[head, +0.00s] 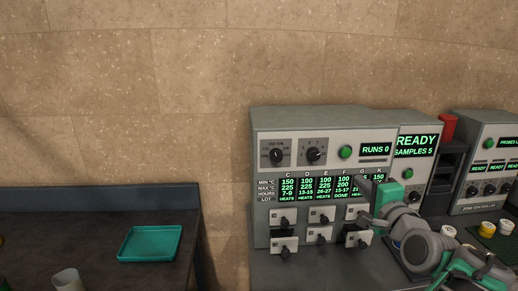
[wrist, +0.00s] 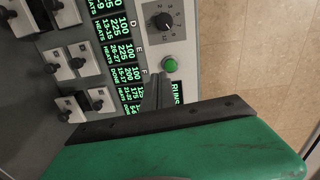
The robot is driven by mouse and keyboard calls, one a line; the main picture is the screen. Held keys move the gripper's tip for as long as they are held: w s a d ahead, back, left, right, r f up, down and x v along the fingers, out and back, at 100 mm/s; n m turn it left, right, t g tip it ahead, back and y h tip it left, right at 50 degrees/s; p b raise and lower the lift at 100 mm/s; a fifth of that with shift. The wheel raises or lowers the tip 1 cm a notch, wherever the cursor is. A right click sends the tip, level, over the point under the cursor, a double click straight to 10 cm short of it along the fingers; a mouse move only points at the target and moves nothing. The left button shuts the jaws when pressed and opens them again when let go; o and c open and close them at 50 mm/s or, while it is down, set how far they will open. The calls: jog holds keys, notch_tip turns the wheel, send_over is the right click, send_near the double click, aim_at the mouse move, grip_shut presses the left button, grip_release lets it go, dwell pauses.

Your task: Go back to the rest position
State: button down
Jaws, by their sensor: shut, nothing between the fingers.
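My gripper (head: 362,183) is in front of the right part of the grey press control box (head: 325,128) in the head view, and hides part of its display columns. In the wrist view my gripper (wrist: 157,92) shows its dark fingers together, with nothing between them, near the round green button (wrist: 169,65). I cannot tell whether the fingertips touch the panel. The same button (head: 346,152) is fully visible in the head view, beside a display reading RUNS 0. My green and grey arm reaches in from the lower right.
A second box (head: 416,150) reads READY, SAMPLES 5. A zone controller (head: 485,160) stands at the far right, with small yellow and white containers (head: 487,229) in front. Switches (head: 283,217) line the press front. A teal tray (head: 150,243) and white cup (head: 68,280) are on the left table.

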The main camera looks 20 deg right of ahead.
jog(key=w+a+f+n+g+y, duration=0.2)
jog(key=w+a+f+n+g, duration=0.1)
jog(key=a+f+n, duration=0.4)
jog(key=w+a+f+n+g+y, duration=0.2)
jog(key=a+f, duration=0.3)
jog(key=a, duration=0.4)
jog(key=s+a+f+n+g, duration=0.8)
jog(key=s+a+f+n, duration=0.2)
jog(key=s+a, duration=0.3)
jog(key=shift+s+a+f+n, duration=0.2)
jog(key=shift+a+n, duration=0.4)
dwell(0.7)
